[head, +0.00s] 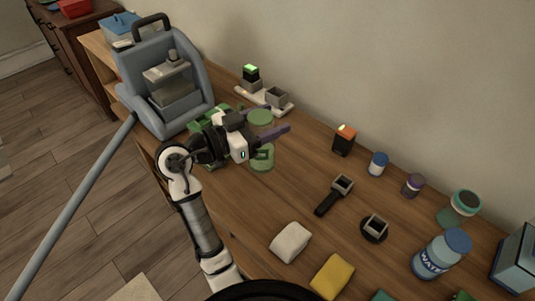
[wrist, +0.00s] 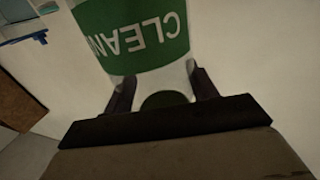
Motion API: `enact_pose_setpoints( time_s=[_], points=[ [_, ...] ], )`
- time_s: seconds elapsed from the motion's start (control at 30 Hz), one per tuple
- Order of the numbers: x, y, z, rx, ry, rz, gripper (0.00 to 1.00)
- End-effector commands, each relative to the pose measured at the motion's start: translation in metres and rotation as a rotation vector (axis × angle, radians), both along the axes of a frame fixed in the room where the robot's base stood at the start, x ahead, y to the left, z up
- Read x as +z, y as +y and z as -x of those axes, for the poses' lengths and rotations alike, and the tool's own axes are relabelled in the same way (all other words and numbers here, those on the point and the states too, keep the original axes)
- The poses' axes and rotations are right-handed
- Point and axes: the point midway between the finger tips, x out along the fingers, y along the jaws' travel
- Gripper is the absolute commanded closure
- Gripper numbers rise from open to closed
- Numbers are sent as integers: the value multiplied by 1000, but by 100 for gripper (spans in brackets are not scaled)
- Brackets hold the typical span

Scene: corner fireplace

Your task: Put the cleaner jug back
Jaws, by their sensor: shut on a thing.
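The cleaner jug is pale with a green label reading "CLEAN", upside down in the wrist view (wrist: 140,32). A round dark green part of it shows between the fingers. In the head view the jug (head: 262,158) shows as pale green parts above and below a dark finger. My gripper (head: 279,119) is shut on the jug, with one finger on each side of it in the wrist view (wrist: 162,84). The gripper is over the left part of the wooden counter (head: 300,185). I cannot tell whether the jug touches the counter.
A grey-blue machine (head: 163,85) stands left of my gripper, and a green object (head: 207,126) is partly behind the arm.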

Motion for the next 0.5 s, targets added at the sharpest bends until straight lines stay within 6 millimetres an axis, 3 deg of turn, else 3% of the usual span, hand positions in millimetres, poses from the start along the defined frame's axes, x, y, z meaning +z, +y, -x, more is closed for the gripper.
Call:
enact_pose_setpoints(
  time_s=[0.2,0.5],
  points=[
    [-48,0,0,0,5,3,96],
    [-79,0,0,1,3,3,96]
  ],
)
